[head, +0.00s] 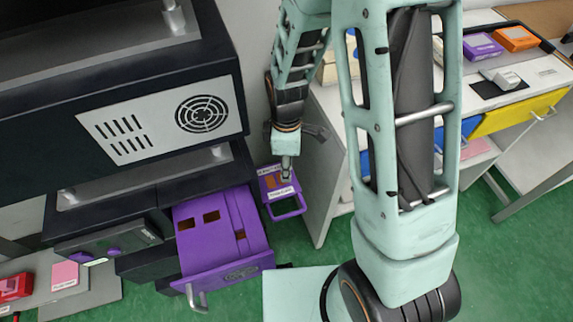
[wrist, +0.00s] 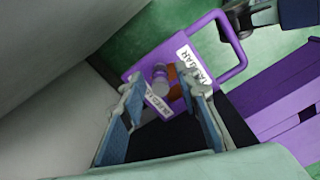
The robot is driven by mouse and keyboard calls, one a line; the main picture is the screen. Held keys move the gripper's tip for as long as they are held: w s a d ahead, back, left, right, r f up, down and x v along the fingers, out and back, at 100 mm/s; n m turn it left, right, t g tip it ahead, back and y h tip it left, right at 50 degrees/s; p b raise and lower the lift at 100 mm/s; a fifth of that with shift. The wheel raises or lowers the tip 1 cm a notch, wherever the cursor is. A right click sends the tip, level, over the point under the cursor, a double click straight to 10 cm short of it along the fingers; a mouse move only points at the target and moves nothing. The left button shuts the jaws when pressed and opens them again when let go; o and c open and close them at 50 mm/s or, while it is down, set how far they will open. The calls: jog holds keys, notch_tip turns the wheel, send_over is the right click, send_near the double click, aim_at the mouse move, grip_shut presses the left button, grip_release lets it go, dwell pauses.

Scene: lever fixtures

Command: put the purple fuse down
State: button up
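A small grey-white cylinder with a purplish side (wrist: 160,77), which looks like the purple fuse, stands on a purple tray with a loop handle (wrist: 205,38). My gripper (wrist: 163,84) is above it with its two blue-padded fingers apart. The cylinder shows between and beyond the fingertips, with a gap on each side. Two white labels and an orange patch show on the tray. In the head view the tray (head: 289,214) is low beside the white cabinet, and my gripper (head: 287,171) points down over it. The fuse is not clear there.
An open purple drawer (head: 222,262) juts out left of the tray, below a black cabinet with a vent panel (head: 165,115). A white cabinet side (head: 323,140) is close on the right. A counter (head: 525,78) with purple and orange boxes stands at the far right. Green floor lies between.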

jog(key=shift+r+p, duration=0.9)
jog(key=shift+r, duration=3.05)
